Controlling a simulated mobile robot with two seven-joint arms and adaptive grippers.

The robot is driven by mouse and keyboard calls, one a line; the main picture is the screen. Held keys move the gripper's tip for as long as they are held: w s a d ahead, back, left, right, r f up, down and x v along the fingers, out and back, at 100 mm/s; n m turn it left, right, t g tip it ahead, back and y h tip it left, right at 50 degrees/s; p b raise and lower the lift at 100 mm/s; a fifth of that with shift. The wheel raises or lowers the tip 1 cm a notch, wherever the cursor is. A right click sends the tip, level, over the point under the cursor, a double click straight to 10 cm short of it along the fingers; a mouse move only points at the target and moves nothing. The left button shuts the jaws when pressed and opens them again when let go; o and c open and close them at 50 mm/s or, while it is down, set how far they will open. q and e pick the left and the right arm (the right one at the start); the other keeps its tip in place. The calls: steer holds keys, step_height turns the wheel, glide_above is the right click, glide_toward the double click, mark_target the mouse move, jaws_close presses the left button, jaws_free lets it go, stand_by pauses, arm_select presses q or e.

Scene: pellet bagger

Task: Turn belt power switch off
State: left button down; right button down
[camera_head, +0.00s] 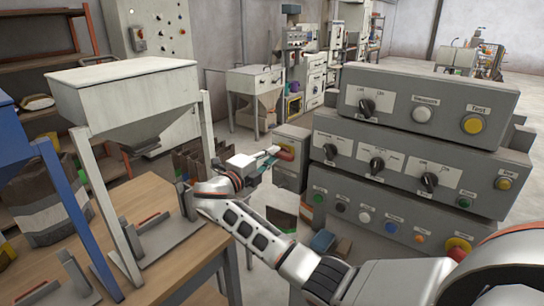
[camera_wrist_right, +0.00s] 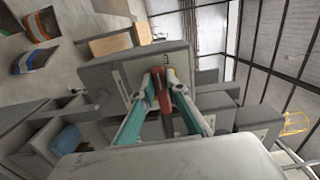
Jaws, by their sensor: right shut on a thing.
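A small grey box (camera_head: 290,172) stands left of the stacked control panels, with a red switch handle (camera_head: 286,153) on its front. My right gripper (camera_head: 272,152) reaches it from the left, with its fingertips at the handle. In the right wrist view, the teal-and-white fingers of my right gripper (camera_wrist_right: 160,82) are closed on both sides of the red handle (camera_wrist_right: 161,92), in front of the grey box face (camera_wrist_right: 130,72). The box's lettering is too small to read. My left gripper is not in view.
Grey control panels (camera_head: 432,110) with black knobs and coloured buttons stand close to the right of my gripper. A white hopper on legs (camera_head: 130,92) stands over a wooden table (camera_head: 165,270) on the left.

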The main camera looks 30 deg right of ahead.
steer(key=shift+d+r, duration=0.1)
steer(key=shift+r, duration=0.05)
steer(key=c, duration=2)
jaws_free()
steer(key=v, duration=1.2)
steer(key=shift+f, duration=0.25)
